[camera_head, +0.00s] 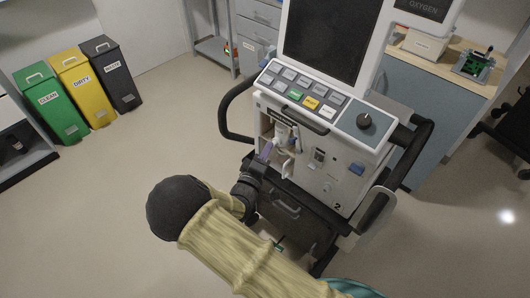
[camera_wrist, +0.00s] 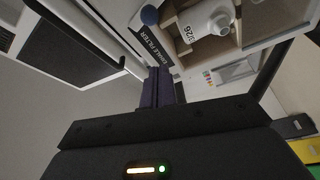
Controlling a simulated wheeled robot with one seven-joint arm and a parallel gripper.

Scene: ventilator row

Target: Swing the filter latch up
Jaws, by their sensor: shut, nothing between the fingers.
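The ventilator (camera_head: 325,160) stands upright with an open recess on its front left. A white filter part (camera_head: 283,135) sits in that recess; the wrist view shows it as a white rounded body (camera_wrist: 208,22) with a printed label. A strip marked as a filter label (camera_wrist: 158,45) runs beside the recess. A small dark blue knob (camera_wrist: 149,15) at its end may belong to the latch; I cannot tell for sure. My gripper (camera_head: 266,151) is at the recess's lower left. Its purple fingers (camera_wrist: 158,75) are shut and empty, close to the label strip; contact is unclear.
A black side handle (camera_head: 224,115) curves out left of my gripper. A drawer (camera_head: 287,207) lies below the recess. Green, yellow and dark bins (camera_head: 75,82) stand at the far left. A counter (camera_head: 455,62) is behind right. Floor on the left is clear.

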